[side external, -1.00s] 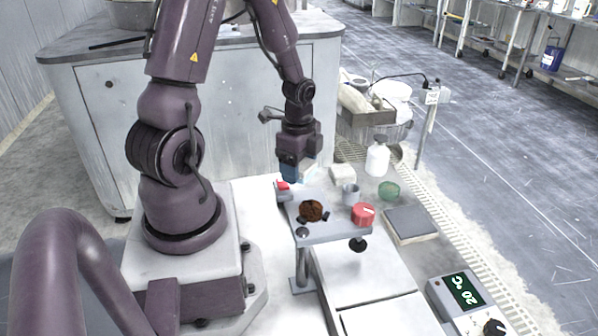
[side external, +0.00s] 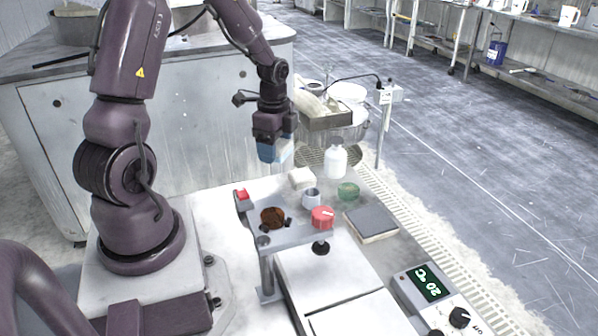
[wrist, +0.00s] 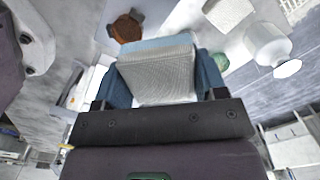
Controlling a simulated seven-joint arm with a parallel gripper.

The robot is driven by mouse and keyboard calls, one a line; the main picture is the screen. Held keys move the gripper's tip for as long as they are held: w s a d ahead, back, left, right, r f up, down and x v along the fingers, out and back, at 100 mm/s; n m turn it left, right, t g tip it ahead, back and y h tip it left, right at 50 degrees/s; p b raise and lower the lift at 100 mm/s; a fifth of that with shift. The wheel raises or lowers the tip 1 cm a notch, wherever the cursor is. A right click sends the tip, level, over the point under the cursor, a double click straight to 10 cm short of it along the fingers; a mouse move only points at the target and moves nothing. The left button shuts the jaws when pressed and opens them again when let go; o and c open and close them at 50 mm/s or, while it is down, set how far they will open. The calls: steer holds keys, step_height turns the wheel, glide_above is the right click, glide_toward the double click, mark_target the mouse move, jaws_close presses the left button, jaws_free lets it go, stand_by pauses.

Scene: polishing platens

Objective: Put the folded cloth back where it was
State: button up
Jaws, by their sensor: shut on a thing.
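My gripper (side external: 274,150) hangs above the bench, left of the white bottle, with its blue fingers pointing down. It is shut on the folded cloth (wrist: 158,75), a pale, woven, layered pad with a light blue edge in the wrist view. The cloth sits between the two blue fingers. In the side view only a pale bluish part of the cloth (side external: 284,155) shows at the fingers, apart from the bench top below.
Below stand a white block (side external: 301,178), a white bottle (side external: 336,161), a grey cup (side external: 311,197), a green jar (side external: 348,191) and a red knob-like piece (side external: 322,217). A brown disc (side external: 272,217) sits on the grey stand. A dark flat pad (side external: 371,222) lies to the right.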

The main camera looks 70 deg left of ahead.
steer(key=w+a+f, duration=0.3)
steer(key=w+a, duration=0.1)
steer(key=w, duration=0.1)
glide_above(301, 174)
steer(key=f, duration=0.5)
steer(key=shift+s+d+f, duration=0.15)
steer(key=shift+d, duration=0.05)
steer(key=shift+w+a+f, duration=0.1)
steer(key=shift+f, duration=0.8)
steer(key=shift+w+a+f, duration=0.1)
steer(key=shift+f, duration=0.75)
steer(key=shift+f, duration=0.15)
steer(key=o, duration=1)
